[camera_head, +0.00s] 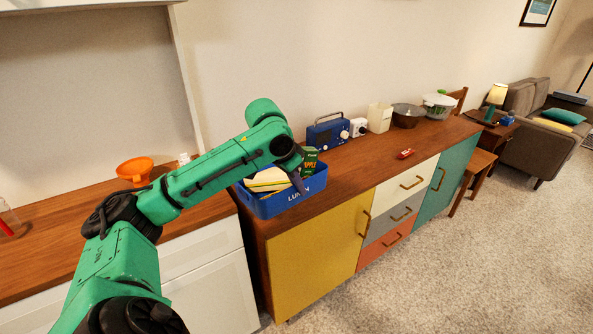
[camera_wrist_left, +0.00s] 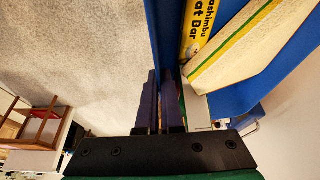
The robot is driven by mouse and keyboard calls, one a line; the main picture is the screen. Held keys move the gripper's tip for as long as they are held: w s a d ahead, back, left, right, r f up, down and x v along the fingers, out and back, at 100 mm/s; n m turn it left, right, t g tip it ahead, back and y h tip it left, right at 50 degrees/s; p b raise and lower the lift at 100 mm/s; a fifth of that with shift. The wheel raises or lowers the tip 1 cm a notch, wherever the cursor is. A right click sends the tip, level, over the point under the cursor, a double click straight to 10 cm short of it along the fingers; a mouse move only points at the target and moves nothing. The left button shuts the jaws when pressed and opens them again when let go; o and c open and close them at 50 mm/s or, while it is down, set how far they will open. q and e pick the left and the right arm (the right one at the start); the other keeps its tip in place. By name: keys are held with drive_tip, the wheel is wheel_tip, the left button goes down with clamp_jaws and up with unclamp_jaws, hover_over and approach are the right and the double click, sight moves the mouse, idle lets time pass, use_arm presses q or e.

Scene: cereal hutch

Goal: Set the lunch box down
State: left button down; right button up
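The lunch box (camera_head: 290,203) is an open blue tub with white lettering, at the near left end of the hutch's wooden top (camera_head: 343,168). It looks upright; I cannot tell whether its base touches the wood. A sandwich (camera_head: 266,180) and a dark green carton (camera_head: 310,160) are inside it. My left gripper (camera_head: 298,183) reaches down at the box's rim, partly hidden by its own arm. In the left wrist view, the fingers (camera_wrist_left: 163,100) are close together with the box's blue wall (camera_wrist_left: 164,35) between them. A yellow bar wrapper (camera_wrist_left: 196,28) shows inside. My right gripper is not in view.
A blue radio (camera_head: 328,133), a white appliance (camera_head: 358,127), a cream container (camera_head: 380,117) and a dark bowl (camera_head: 408,115) stand along the back. A small red object (camera_head: 405,153) lies farther right. The front middle is clear. An orange bowl (camera_head: 135,170) sits on the left counter.

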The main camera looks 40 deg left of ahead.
use_arm(q)
drive_tip(key=s+d+f, duration=0.4)
drive_tip(key=d+f, duration=0.3)
drive_tip(key=f, duration=0.3)
drive_tip(key=s+d+f+n, duration=0.1)
drive_tip(key=s+d+f, duration=0.4)
drive_tip(key=f, duration=0.4)
drive_tip(key=s+d+f+n, duration=0.1)
drive_tip(key=s+d+f, duration=0.4)
drive_tip(key=d+f, duration=0.3)
drive_tip(key=shift+s+d+f+y, duration=0.25)
drive_tip(key=shift+d+f+y, duration=0.05)
drive_tip(key=shift+f, duration=1.05)
drive_tip(key=shift+a+f, duration=0.1)
drive_tip(key=shift+a, duration=0.1)
